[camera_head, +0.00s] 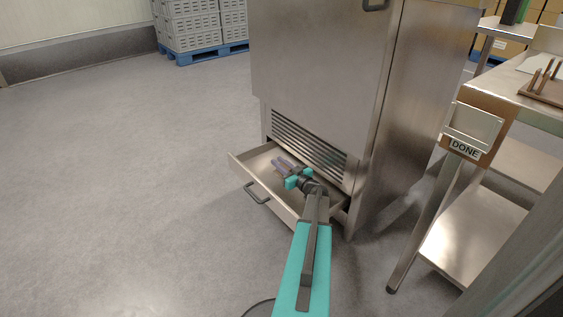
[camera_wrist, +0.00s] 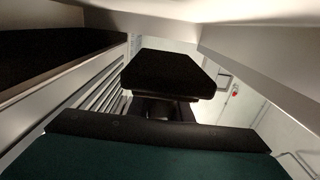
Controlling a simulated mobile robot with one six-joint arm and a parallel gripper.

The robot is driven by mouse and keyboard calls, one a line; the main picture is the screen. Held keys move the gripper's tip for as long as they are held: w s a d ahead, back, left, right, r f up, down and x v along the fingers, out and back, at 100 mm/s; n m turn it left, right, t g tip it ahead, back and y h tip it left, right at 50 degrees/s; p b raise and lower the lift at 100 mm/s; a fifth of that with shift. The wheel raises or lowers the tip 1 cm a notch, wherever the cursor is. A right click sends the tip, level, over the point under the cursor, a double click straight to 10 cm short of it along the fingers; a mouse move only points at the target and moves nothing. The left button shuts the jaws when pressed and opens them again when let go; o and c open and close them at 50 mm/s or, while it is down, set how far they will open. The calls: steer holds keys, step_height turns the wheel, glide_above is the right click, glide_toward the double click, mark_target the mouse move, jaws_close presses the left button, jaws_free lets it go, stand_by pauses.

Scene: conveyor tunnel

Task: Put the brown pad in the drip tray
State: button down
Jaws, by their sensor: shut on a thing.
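The drip tray (camera_head: 258,165) is a shallow steel drawer pulled out from the bottom of a steel cabinet. My gripper (camera_head: 284,165) reaches over the open tray, with its fingers low above or within it; the exact height is unclear. In the wrist view, a dark flat block, which I take to be the brown pad (camera_wrist: 168,72), is held in front of my gripper, which is shut on it. The pad looks nearly black in this shade. I cannot make it out in the head view.
The cabinet (camera_head: 322,70) with a slatted vent (camera_head: 305,145) rises right behind the tray. A steel table (camera_head: 545,105) with a "DONE" sign (camera_head: 465,149) stands at right. Grey crates on a blue pallet (camera_head: 205,53) stand far back. The floor at left is clear.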

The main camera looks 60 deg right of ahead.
mark_target(290, 170)
steer(key=c, duration=1.6)
jaws_free()
steer(key=shift+r+b, duration=0.4)
steer(key=shift+r, duration=0.05)
steer(key=p+v, duration=0.1)
steer(key=v, duration=0.2)
steer(key=p+v, duration=0.2)
steer(key=v, duration=0.1)
steer(key=shift+s+r, duration=0.1)
steer(key=shift+r, duration=0.15)
steer(key=shift+s+a+f, duration=0.15)
steer(key=shift+s+a, duration=0.1)
steer(key=shift+s, duration=0.35)
steer(key=shift+w+p, duration=0.1)
steer(key=shift+p, duration=0.25)
